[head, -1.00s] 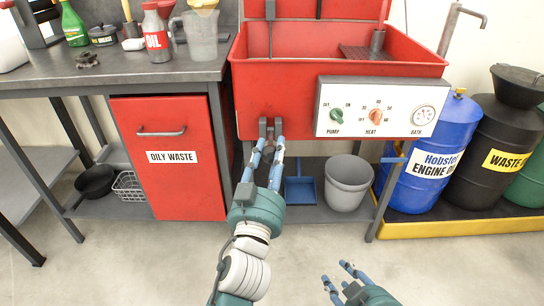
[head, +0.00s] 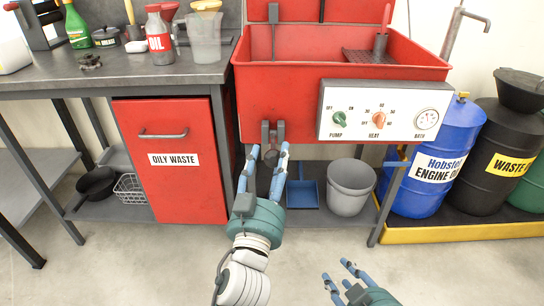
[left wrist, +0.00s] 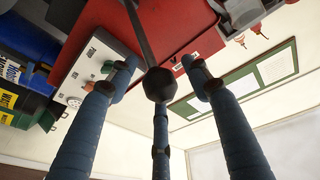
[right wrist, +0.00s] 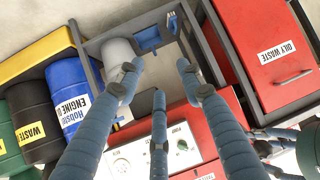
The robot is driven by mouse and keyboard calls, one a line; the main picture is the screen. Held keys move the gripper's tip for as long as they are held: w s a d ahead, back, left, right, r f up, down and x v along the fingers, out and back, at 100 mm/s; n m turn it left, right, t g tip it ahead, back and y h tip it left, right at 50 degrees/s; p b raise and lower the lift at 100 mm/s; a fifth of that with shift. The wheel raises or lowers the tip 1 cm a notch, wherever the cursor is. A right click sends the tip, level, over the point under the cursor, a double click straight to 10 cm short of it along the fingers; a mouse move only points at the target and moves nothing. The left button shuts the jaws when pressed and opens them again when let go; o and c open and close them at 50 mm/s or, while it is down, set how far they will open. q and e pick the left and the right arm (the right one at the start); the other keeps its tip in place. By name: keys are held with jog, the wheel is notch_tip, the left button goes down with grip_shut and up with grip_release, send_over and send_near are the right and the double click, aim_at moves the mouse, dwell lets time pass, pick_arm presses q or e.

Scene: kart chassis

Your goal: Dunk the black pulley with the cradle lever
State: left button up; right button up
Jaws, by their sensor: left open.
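The cradle lever hangs from a grey bracket (head: 272,131) on the front of the red bath. In the left wrist view its dark round knob (left wrist: 160,85) is between my spread fingers, at the end of a grey rod. My left gripper (head: 267,152) is open around the lever's end; contact is unclear. My right gripper (head: 340,276) is open and empty, low over the floor. A small dark part (head: 90,61) lies on the bench at the left; I cannot tell whether it is the black pulley. No pulley is visible in the bath, whose floor is partly hidden.
The red bath (head: 285,105) has a control panel (head: 378,110) and a dark grate (head: 372,57). Below are a grey bucket (head: 350,188) and blue dustpan (head: 302,192). A red oily-waste cabinet (head: 172,180) is left; drums, including a blue one (head: 430,165), stand right.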

pick_arm(q)
jog(key=v, duration=0.6)
jog(key=shift+s+a, duration=0.1)
jog(key=shift+s, duration=0.05)
